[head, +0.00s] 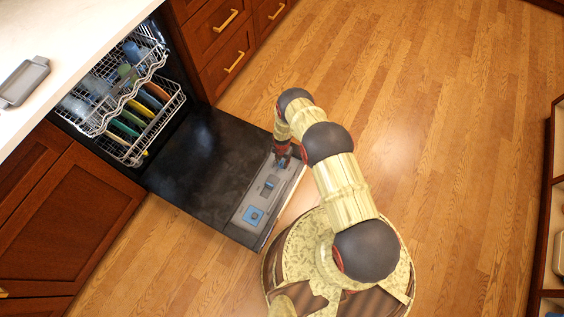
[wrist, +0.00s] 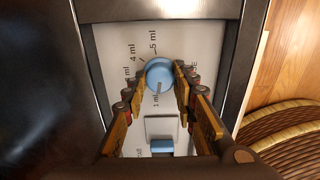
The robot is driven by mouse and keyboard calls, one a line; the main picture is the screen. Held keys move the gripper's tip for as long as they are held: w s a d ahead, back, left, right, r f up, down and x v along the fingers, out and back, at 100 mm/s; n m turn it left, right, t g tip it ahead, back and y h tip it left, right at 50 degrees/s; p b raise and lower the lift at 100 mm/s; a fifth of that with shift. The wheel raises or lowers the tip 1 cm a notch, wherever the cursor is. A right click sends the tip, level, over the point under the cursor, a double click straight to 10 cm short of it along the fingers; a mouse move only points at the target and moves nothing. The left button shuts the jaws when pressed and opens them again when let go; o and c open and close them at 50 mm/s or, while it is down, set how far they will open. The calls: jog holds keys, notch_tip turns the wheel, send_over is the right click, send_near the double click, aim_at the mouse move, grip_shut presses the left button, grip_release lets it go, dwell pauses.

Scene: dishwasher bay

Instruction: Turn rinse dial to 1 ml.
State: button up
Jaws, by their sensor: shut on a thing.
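The rinse dial (wrist: 160,72) is a round light-blue knob on the grey dispenser panel (wrist: 115,45) in the wrist view. Printed marks curve around its left side, with 5 ml and 4 ml above and 1 ml below. A darker pointer mark on the knob's lower edge points down, toward the 1 ml label. My gripper (wrist: 160,82) is shut on the dial, one finger at its left side and one at its right. In the head view my gripper (head: 282,153) is at the panel's far end and mostly hides the dial.
The dishwasher door (head: 205,165) lies folded down, with the panel along its outer edge. A blue latch (wrist: 162,146) sits below the dial in the wrist view. Loaded racks (head: 130,110) stand inside the dishwasher. Wooden floor (head: 430,120) is clear to the right.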

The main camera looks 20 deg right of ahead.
aim_at(282, 163)
jog(key=o, duration=1.2)
jog(key=shift+c, duration=0.2)
jog(key=shift+r, duration=0.1)
jog(key=shift+w+r, duration=0.1)
jog(key=shift+r, duration=0.45)
notch_tip(282, 163, up, 11)
jog(key=shift+f, duration=0.15)
